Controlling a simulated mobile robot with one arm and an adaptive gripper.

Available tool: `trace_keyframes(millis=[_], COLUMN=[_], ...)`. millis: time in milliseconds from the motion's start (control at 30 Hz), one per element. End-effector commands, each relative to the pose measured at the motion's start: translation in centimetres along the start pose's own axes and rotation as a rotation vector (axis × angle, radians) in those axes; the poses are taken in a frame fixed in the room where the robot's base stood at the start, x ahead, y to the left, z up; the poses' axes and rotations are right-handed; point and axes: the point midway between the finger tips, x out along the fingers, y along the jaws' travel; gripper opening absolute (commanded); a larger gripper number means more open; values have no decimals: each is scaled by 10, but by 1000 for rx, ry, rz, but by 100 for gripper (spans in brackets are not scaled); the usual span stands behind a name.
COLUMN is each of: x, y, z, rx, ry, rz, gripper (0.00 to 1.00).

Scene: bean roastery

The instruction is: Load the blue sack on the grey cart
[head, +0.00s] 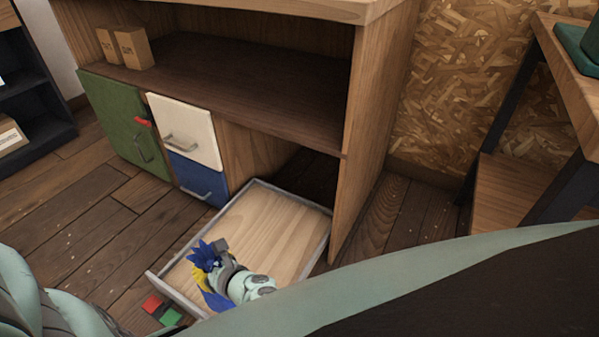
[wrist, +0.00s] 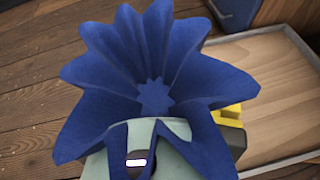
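The blue sack (wrist: 155,60) fills the middle of the wrist view, its pleated top flaring open toward the camera. In the head view its ruffled top (head: 203,253) shows beside my wrist, with more blue below. My gripper (head: 207,287) is at the sack, over the left part of a grey-rimmed, pale wooden tray. A yellow gripper part (wrist: 230,115) lies against the sack's right side in the wrist view. The gripper appears shut on the sack; the fingertips are mostly hidden, and so is the sack's lower end. I see nothing that is clearly a grey cart.
The grey-rimmed tray (head: 300,222) sits low, like a pulled-out drawer, before the wooden cabinet (head: 250,150). The cabinet has a green door (head: 118,125), white drawer (head: 185,125) and blue drawer (head: 192,178). Red and green blocks (head: 154,305) lie left.

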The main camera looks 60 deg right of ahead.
Motion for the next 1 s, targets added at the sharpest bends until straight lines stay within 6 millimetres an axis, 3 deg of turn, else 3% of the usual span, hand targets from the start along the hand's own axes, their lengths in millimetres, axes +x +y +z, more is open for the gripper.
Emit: trace_keyframes(millis=[33,100,300,767,1000], x=[-1,-7,-17,-21,5], y=[-6,-10,-17,-28,-42], z=[-20,-34,-59,-62,-56], rx=[9,19,38,30,29], ry=[-7,-8,-8,-56,-61], rz=[-27,-53,-98,-86,-85], gripper=[0,0,0,0,0])
